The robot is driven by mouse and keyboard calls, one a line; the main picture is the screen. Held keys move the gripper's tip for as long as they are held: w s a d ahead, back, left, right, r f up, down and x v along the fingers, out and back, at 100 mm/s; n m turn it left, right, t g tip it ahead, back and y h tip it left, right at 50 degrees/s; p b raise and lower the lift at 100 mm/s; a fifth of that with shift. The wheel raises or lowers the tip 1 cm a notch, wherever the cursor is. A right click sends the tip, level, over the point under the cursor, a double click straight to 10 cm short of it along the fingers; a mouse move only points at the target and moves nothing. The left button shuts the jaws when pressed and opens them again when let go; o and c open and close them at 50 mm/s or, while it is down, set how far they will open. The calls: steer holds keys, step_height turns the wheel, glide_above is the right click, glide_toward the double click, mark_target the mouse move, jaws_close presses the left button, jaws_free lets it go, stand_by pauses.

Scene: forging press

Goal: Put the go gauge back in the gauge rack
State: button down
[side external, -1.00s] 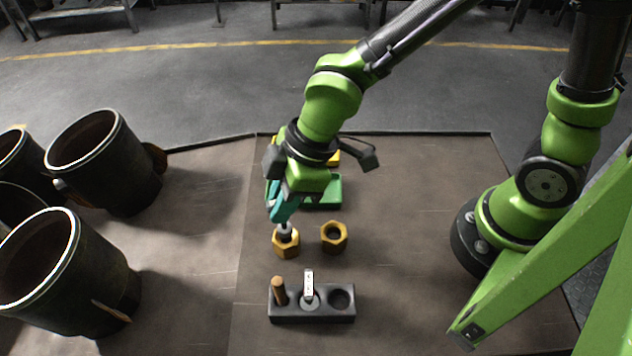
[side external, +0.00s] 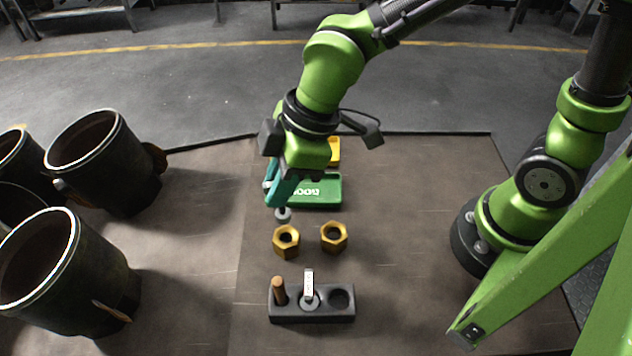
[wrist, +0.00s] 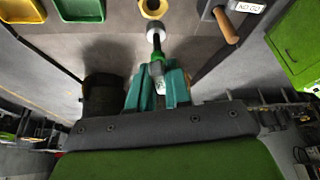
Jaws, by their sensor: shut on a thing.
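My gripper (side external: 281,195) has teal fingers shut on the go gauge (side external: 283,214), whose grey round end points down above and behind the left brass nut (side external: 286,243), clear of it. In the wrist view, the go gauge (wrist: 156,42) with a green band and a pale label stands between my gripper's fingers (wrist: 158,80). The dark gauge rack (side external: 312,313) stands at the front. Its left place holds a wooden-handled tool (side external: 279,290), its middle place the white-labelled no-go gauge (side external: 309,286), and its right place is an empty round hole (side external: 341,299).
A second brass nut (side external: 334,237) stands right of the first. Behind are a green tray (side external: 328,203) with white lettering, partly hidden by my gripper, and a yellow tray (side external: 335,150). Large dark cylinders (side external: 110,165) stand at the left. The table right of the nuts is clear.

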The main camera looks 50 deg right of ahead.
step_height(320, 180, up, 5)
steer(key=shift+w+f, duration=0.1)
steer(key=s+a+n+g, duration=0.2)
steer(key=s+n+g, duration=0.3)
steer(key=s+n, duration=0.8)
step_height(320, 180, down, 9)
steer(key=s+m, duration=0.1)
steer(key=shift+d+f, duration=0.1)
steer(key=shift+f, duration=1.85)
stand_by(0.9)
steer(key=c, duration=1)
jaws_free()
